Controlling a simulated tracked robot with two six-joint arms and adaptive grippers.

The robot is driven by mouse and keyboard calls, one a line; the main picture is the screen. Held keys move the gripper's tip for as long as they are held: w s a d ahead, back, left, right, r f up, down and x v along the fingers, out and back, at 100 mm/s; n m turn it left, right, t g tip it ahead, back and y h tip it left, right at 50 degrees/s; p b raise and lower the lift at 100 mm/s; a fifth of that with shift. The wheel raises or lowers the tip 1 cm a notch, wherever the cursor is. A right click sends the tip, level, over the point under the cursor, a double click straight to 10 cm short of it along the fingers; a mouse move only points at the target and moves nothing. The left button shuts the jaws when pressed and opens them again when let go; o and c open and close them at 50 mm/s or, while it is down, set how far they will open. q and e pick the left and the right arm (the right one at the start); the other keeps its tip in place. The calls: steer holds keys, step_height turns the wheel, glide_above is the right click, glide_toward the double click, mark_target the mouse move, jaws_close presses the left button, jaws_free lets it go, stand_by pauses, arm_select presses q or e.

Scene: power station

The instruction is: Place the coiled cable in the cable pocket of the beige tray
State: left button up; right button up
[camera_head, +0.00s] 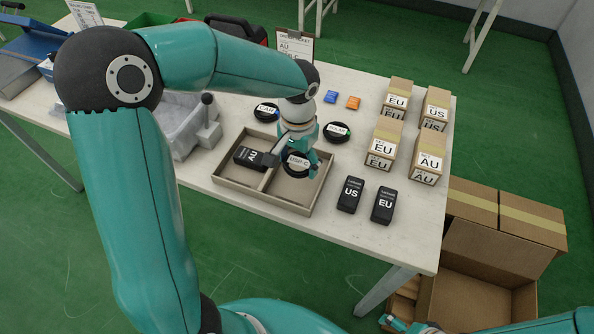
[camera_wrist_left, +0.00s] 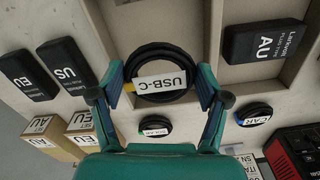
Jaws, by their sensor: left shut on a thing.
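The coiled black cable labelled USB-C (camera_head: 297,163) is between the fingers of my left gripper (camera_head: 291,152), which is shut on it. In the left wrist view the cable (camera_wrist_left: 160,73) shows as a round coil with a white label, one finger at each side. It is over the right-hand compartment of the beige tray (camera_head: 255,200); I cannot tell whether it touches the floor. The tray's left compartment holds a black AU adapter (camera_head: 250,157). My right gripper (camera_head: 408,325) shows only partly at the bottom edge.
Black US (camera_head: 350,194) and EU (camera_head: 383,205) adapters stand right of the tray. Several small cartons (camera_head: 384,146) stand at the right.

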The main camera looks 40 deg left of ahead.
mark_target(297, 172)
arm_select(q)
steer(key=shift+f, duration=2.15)
steer(key=shift+s, duration=0.1)
steer(key=o, duration=0.9)
steer(key=shift+r, duration=0.1)
step_height(297, 172, up, 12)
steer(key=shift+f+p, duration=0.1)
steer(key=shift+p, duration=0.2)
